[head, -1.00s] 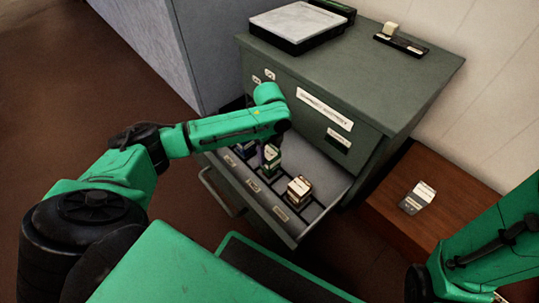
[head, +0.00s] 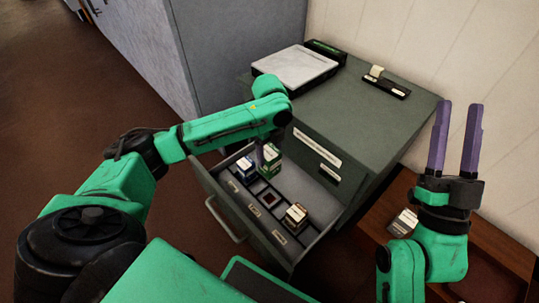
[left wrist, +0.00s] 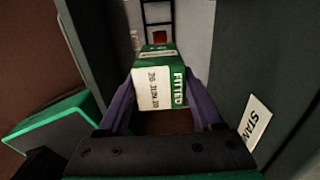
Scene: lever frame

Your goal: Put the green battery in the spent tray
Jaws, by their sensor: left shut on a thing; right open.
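The green battery (head: 270,161) has a white label and is between the purple fingers of my left gripper (head: 262,158), which is shut on it. It appears lifted a little above the open drawer. In the left wrist view the battery (left wrist: 158,88) shows a white face and a green side reading "FITTED". An empty slot with a red square (head: 268,198) shows in the drawer. My right gripper (head: 458,135) is open and empty, fingers pointing up, at the right. I cannot tell which thing is the spent tray.
The open drawer (head: 226,200) also holds a blue battery (head: 244,168) and a brown-and-white one (head: 296,215). On the green cabinet (head: 345,110) are a white-topped box (head: 296,66) and a black holder (head: 387,87). A wooden surface (head: 490,245) at right bears a small pale item (head: 403,222).

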